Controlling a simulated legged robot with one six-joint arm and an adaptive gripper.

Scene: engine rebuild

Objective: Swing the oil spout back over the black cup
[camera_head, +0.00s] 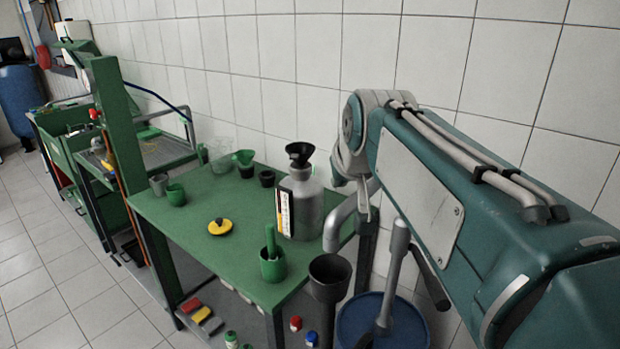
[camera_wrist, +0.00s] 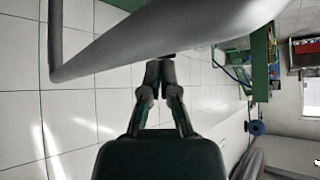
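The grey oil spout (camera_head: 338,222) is a bent pipe, with its open end pointing down. In the head view its end appears just above the black cup (camera_head: 330,278), near the cup's rim. I cannot tell exactly whether it is centred. In the wrist view the grey pipe (camera_wrist: 140,50) crosses in front of my gripper (camera_wrist: 160,72). The fingers are together with nothing seen between them, with the tips close to the pipe; contact is unclear. In the head view my fingers are mostly hidden behind my arm.
A blue drum (camera_head: 357,322) with a grey pump handle stands below my arm. The green table (camera_head: 190,222) holds a grey oil bottle (camera_head: 300,208) with a black funnel, green cups and a yellow disc (camera_head: 220,227). A tiled wall (camera_head: 300,55) is behind.

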